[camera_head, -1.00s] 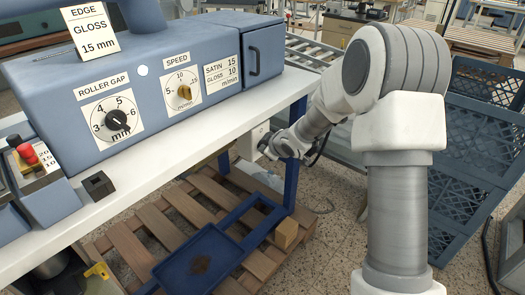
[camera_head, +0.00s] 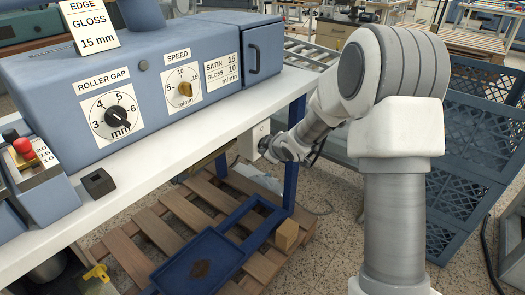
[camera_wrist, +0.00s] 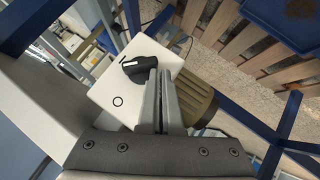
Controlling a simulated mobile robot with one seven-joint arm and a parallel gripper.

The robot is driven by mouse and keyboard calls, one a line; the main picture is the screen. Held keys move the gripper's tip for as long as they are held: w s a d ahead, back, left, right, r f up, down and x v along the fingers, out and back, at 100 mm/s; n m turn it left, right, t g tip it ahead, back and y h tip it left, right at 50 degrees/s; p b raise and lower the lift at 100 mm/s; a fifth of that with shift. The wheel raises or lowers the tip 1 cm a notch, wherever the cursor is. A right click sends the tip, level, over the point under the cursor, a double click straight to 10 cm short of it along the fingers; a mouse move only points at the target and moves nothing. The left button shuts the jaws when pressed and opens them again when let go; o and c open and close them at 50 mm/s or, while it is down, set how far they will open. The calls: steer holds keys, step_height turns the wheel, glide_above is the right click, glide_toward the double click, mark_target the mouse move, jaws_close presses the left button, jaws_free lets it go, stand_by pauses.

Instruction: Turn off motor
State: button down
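The motor switch is a white box marked I and O with a black rotary knob; its box (camera_wrist: 105,92) and knob (camera_wrist: 140,68) show in the wrist view. The knob's handle lies roughly crosswise, one end toward the I mark. My gripper (camera_wrist: 161,72) has its two grey fingers close together, with no clear gap. The fingertips overlap the knob's right end; I cannot tell whether they touch it. In the head view the switch box (camera_head: 250,140) is under the table edge, with my gripper (camera_head: 267,144) in front. The brownish ribbed motor (camera_wrist: 194,98) sits beside the box.
A blue table leg (camera_head: 294,150) stands right of the switch. A wooden pallet (camera_head: 125,250) with a blue tray (camera_head: 225,252) lies below. The blue machine (camera_head: 190,50) stands on the white tabletop (camera_head: 150,165). Blue crates (camera_head: 465,150) are at the right.

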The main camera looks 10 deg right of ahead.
steer(key=shift+f, duration=0.2)
steer(key=shift+f+b, duration=0.45)
steer(key=shift+f, duration=0.15)
steer(key=shift+r, duration=0.15)
steer(key=shift+w+d+r+p, duration=0.25)
steer(key=shift+w+d+p, duration=0.3)
steer(key=shift+p, duration=0.35)
steer(key=shift+r, duration=0.1)
